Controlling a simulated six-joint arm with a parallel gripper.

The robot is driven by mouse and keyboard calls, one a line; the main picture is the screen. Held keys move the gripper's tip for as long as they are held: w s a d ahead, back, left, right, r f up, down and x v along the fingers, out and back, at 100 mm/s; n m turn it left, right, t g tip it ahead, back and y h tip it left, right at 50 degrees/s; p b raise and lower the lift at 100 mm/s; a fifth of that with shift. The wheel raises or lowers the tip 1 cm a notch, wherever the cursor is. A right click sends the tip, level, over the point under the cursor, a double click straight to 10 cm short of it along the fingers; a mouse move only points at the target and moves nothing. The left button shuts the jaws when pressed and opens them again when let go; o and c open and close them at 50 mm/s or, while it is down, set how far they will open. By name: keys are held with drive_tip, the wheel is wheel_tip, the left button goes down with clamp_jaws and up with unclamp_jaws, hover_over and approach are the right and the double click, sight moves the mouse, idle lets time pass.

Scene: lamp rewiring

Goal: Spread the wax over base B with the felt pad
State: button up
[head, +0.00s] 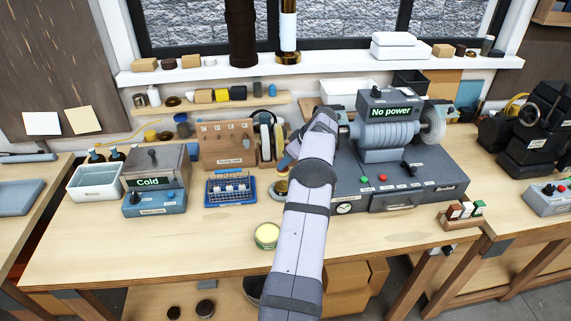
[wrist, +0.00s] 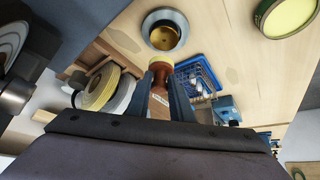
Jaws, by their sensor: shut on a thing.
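My gripper (wrist: 164,82) is shut on a reddish-brown turned handle with a tan end, which looks like the felt pad (wrist: 160,66). A round metal piece with a brass-coloured hollow middle, probably base B (wrist: 165,30), lies on the bench just beyond the pad in the wrist view. The pad looks apart from it.
A grey machine marked "No power" (head: 391,115) stands right of my arm. The bench front left of the tin is clear.

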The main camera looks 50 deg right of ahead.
drive_tip(key=shift+f+b, duration=0.65)
drive_tip(key=shift+f, duration=1.35)
